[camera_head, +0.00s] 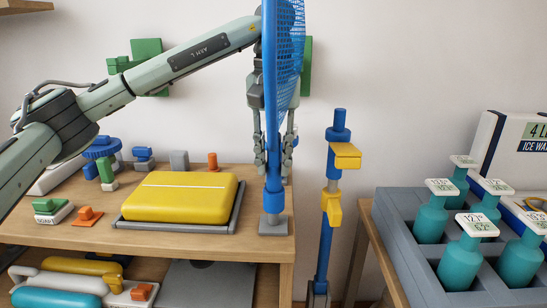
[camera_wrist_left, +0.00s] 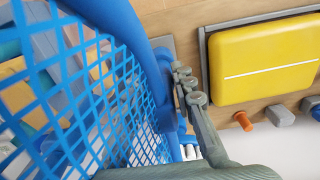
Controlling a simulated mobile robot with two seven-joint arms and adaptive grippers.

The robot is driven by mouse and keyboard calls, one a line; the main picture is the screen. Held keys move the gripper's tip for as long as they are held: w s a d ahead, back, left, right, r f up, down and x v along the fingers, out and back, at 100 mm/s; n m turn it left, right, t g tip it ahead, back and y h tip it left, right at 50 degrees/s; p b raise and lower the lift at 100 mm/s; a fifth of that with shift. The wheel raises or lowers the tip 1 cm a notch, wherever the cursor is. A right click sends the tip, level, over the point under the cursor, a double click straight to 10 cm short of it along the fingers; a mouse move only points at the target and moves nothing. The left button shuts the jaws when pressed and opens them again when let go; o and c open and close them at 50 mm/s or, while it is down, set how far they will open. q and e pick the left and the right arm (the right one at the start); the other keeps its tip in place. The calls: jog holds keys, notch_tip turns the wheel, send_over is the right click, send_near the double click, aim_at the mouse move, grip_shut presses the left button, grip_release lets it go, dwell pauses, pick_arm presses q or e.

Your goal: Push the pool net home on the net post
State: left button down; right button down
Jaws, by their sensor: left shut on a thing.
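The blue pool net (camera_head: 270,90) stands upright at the right end of the wooden table. Its mesh (camera_wrist_left: 70,95) fills the left of the left wrist view. My left gripper (camera_head: 274,155) is shut on the net's handle, a finger on each side, below the mesh. The handle's thick lower end (camera_head: 274,198) is right over the grey net post (camera_head: 273,225) and appears to meet it. A little of the grey post shows below the handle; how deep it is seated is hidden. My right gripper is not in view.
A yellow case (camera_head: 180,197) on a grey tray (camera_head: 130,224) lies just left of the post. A blue pole with yellow clamps (camera_head: 328,205) stands to the right. Farther right, a grey crate (camera_head: 402,240) holds several teal bottles (camera_head: 466,252).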

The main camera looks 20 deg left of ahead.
pick_arm(q)
jog(key=shift+f+b, duration=1.05)
jog(key=shift+f, duration=0.85)
jog(key=c, duration=1.2)
grip_release()
notch_tip(320, 180, up, 8)
jog(key=shift+f, duration=0.2)
